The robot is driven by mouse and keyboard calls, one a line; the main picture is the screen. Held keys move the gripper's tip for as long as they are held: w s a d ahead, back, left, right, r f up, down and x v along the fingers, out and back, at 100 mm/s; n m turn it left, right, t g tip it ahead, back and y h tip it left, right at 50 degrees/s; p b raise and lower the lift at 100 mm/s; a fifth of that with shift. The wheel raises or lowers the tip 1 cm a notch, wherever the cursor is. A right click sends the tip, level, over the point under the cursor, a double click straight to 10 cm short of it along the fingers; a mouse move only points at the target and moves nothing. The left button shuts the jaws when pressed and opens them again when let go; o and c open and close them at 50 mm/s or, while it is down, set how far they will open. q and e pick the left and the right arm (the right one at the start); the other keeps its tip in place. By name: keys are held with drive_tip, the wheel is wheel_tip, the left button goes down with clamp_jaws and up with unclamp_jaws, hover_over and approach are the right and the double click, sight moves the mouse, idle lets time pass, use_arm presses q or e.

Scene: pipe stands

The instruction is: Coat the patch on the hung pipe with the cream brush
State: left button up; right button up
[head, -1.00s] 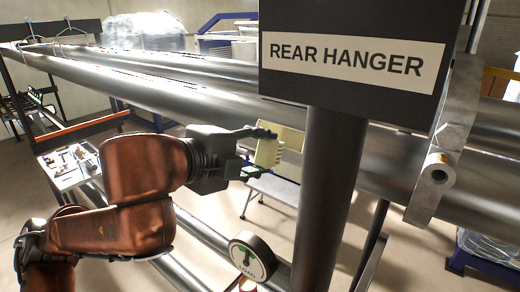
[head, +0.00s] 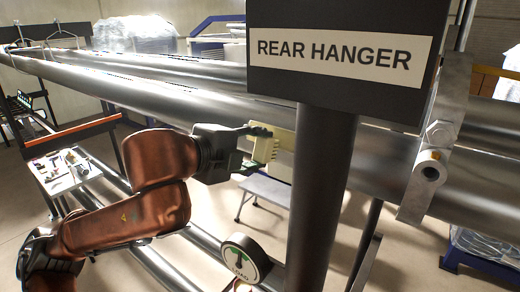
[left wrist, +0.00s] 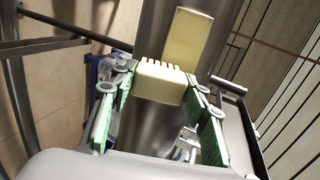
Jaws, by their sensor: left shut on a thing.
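My left gripper (head: 254,150) is shut on the cream brush (head: 264,149), a pale block with short teeth-like bristles. In the left wrist view the brush (left wrist: 160,82) sits between the green-padded fingers, its bristles toward the pipe. The pale yellow patch (head: 286,137) is on the hung pipe (head: 210,102), just behind and to the right of the brush. In the left wrist view the patch (left wrist: 188,36) shows beyond the bristles, its lower part hidden by the brush. I cannot tell whether the bristles touch it. My right gripper is not in view.
A dark post (head: 320,190) with a REAR HANGER sign (head: 345,52) stands close at the right of the brush. A metal hanger bracket (head: 425,175) is farther right. A round gauge (head: 244,258) is below. A table with small items (head: 60,170) is at left.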

use_arm(q)
drive_tip(key=shift+a, duration=0.1)
drive_tip(key=shift+w+d+f, duration=0.15)
drive_tip(key=shift+w+d, duration=0.2)
drive_tip(key=shift+w, duration=0.05)
idle(0.4)
